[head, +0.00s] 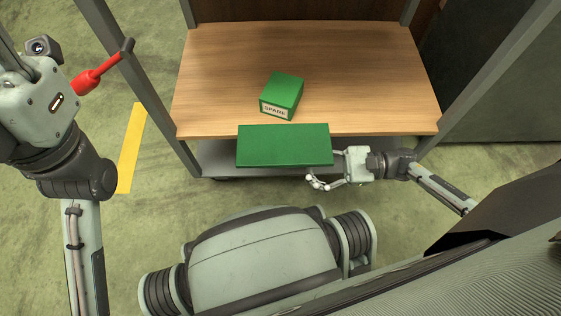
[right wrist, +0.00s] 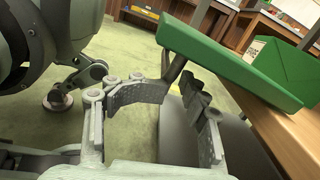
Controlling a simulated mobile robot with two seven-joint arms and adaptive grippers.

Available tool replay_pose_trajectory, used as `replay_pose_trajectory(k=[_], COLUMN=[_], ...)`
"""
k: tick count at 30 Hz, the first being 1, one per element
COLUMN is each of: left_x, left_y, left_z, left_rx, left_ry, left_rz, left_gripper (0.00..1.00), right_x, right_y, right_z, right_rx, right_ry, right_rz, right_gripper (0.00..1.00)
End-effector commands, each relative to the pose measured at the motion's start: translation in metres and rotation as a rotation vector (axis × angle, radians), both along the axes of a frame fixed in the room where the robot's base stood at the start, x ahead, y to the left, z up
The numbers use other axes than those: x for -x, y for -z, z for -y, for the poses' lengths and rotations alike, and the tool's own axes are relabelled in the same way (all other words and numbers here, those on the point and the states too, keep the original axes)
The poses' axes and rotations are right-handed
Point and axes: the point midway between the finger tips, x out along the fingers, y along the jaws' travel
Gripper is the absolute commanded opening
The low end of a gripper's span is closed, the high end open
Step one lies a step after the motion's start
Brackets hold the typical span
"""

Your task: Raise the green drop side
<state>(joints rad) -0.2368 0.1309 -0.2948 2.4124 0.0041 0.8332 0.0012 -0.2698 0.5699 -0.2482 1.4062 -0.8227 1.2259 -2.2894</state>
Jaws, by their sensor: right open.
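The green drop side (head: 285,146) is a flat panel at the front edge of the wooden deck (head: 350,75). It juts out from the edge toward me. In the right wrist view the drop side (right wrist: 228,65) runs slantwise across the upper part, with a dark strut below it. My right gripper (head: 325,169) is open at the panel's right end; one finger is partly hidden by the panel. Its spread fingers (right wrist: 165,105) also show in the wrist view, below the panel, with no panel between them.
A green box marked SPARE (head: 283,94) sits on the deck behind the panel. Grey posts (head: 140,85) stand at the deck's corners, and a red handle (head: 95,76) is near the left one. A lower grey shelf (head: 215,160) lies under the deck. A yellow strip (head: 131,148) marks the floor.

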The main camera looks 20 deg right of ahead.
Motion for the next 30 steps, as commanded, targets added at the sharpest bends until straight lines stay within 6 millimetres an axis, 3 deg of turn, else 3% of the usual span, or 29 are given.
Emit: replay_pose_trajectory(k=[1, 9, 20, 27, 30], left_x=[0.0, -0.001, 0.0, 0.0, 0.0], left_y=[0.0, 0.0, 0.0, 0.0, 0.0], left_z=[0.0, 0.0, 0.0, 0.0, 0.0], left_rx=[0.0, -0.002, -0.002, -0.002, -0.002], left_ry=[0.0, -0.001, -0.001, -0.001, -0.001], left_rz=[0.0, 0.001, 0.001, 0.001, 0.001], left_gripper=[0.31, 0.31, 0.31, 0.31, 0.31], right_x=[-0.011, -0.02, -0.02, -0.02, -0.021], right_y=[-0.008, -0.008, -0.004, -0.004, -0.004], right_z=[-0.009, -0.041, -0.046, -0.045, -0.044], right_rx=[-0.012, -0.01, -0.005, -0.003, -0.003], right_ry=[0.011, 0.012, 0.012, 0.013, 0.014], right_rz=[0.015, 0.013, 0.007, 0.007, 0.008], right_gripper=[0.31, 0.31, 0.32, 0.02, 0.0])
